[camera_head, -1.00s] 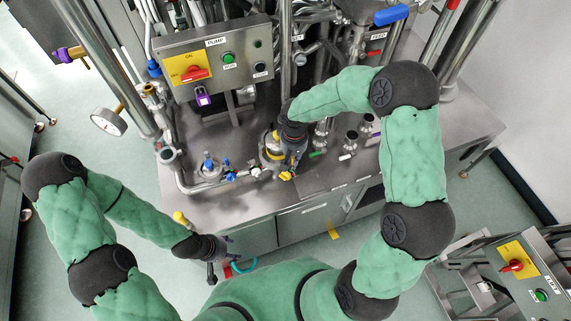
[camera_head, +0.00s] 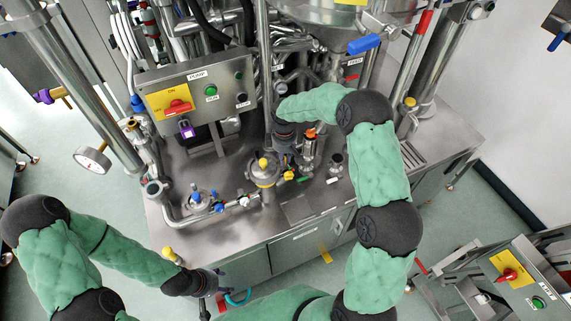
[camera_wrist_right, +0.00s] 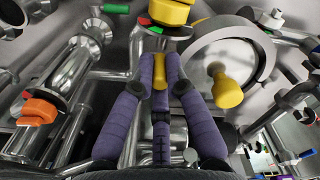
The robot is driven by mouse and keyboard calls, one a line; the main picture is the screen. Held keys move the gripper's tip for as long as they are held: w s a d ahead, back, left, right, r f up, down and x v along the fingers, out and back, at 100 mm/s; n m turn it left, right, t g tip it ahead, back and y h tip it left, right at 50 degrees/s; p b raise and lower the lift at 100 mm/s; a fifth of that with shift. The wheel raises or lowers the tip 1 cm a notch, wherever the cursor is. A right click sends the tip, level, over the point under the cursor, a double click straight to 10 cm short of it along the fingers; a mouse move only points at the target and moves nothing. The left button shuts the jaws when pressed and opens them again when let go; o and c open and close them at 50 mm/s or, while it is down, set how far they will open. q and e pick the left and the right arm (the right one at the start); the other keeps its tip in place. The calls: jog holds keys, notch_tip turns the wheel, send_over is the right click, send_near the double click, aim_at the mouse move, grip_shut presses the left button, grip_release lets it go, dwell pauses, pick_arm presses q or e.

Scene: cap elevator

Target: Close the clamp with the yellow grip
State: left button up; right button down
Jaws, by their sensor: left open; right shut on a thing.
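The yellow grip (camera_wrist_right: 160,72) shows between the fingertips of my right gripper (camera_wrist_right: 160,65) in the right wrist view. My right gripper is shut on it; the fingers hide most of the clamp, so I cannot tell whether the clamp is closed. In the head view my right gripper (camera_head: 289,160) points down just right of a steel vessel (camera_head: 264,177) with a yellow top knob. This knob (camera_wrist_right: 228,92) also shows right of the fingers in the wrist view. My left gripper (camera_head: 210,285) is open at the counter's front edge, away from the clamp.
Another yellow part (camera_wrist_right: 172,12) with green and red marks lies beyond the fingertips. An orange-handled fitting (camera_wrist_right: 40,110) is at left. Steel pipes with blue-capped valves (camera_head: 198,199) stand left of the vessel. The pump box (camera_head: 222,95) is behind. The counter's front right is clear.

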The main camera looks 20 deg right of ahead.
jog(key=shift+w, duration=0.6)
jog(key=c, duration=1.3)
grip_release()
jog(key=shift+o, duration=0.2)
jog(key=shift+s, duration=0.1)
notch_tip(320, 180, up, 12)
